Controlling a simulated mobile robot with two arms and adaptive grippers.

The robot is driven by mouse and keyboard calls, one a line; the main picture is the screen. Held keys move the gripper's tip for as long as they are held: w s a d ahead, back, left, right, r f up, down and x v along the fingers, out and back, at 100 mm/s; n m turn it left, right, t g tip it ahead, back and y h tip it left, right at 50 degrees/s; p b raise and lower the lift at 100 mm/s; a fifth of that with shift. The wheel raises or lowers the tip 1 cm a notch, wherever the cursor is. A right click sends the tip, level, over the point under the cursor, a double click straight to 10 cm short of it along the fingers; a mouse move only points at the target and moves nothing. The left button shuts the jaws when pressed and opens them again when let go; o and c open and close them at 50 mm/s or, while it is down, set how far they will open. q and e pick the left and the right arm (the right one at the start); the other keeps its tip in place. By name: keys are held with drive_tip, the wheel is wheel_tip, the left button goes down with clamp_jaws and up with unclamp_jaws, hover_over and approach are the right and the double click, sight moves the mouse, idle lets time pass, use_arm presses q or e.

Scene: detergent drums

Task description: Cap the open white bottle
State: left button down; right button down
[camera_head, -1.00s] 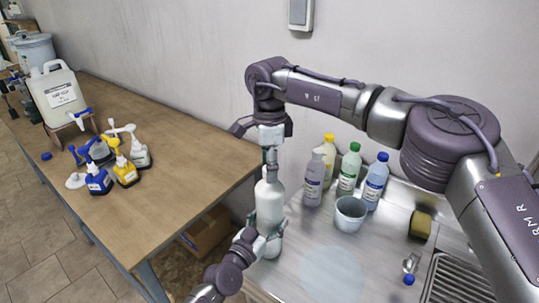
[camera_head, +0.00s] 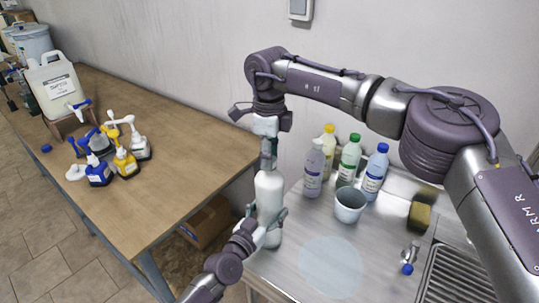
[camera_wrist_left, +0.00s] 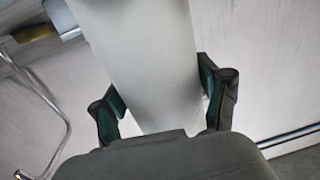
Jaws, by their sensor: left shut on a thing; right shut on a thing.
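The white bottle (camera_head: 268,197) stands upright, held over the left edge of the metal counter. My left gripper (camera_head: 266,224) comes in from below and is shut around the bottle's lower body. The left wrist view shows the pale bottle body (camera_wrist_left: 145,60) between its two dark green fingers. My right gripper (camera_head: 268,158) points straight down directly above the bottle's neck. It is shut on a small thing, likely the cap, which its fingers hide. The bottle's mouth is also hidden, so I cannot tell whether the cap touches it.
On the metal counter (camera_head: 290,268) stand several coloured-cap bottles (camera_head: 349,165), a grey-white cup (camera_head: 349,205), a sponge (camera_head: 420,216) and a small blue-ended item (camera_head: 407,268). The wooden table (camera_head: 165,150) at left holds a jug (camera_head: 55,87) and several small bottles (camera_head: 122,162). Its near right part is clear.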

drive_tip(key=m, duration=0.7)
drive_tip(key=c, duration=0.8)
unclamp_jaws()
drive_tip(key=shift+r, duration=0.1)
drive_tip(key=shift+r, duration=2.15)
drive_tip(key=shift+c, duration=0.2)
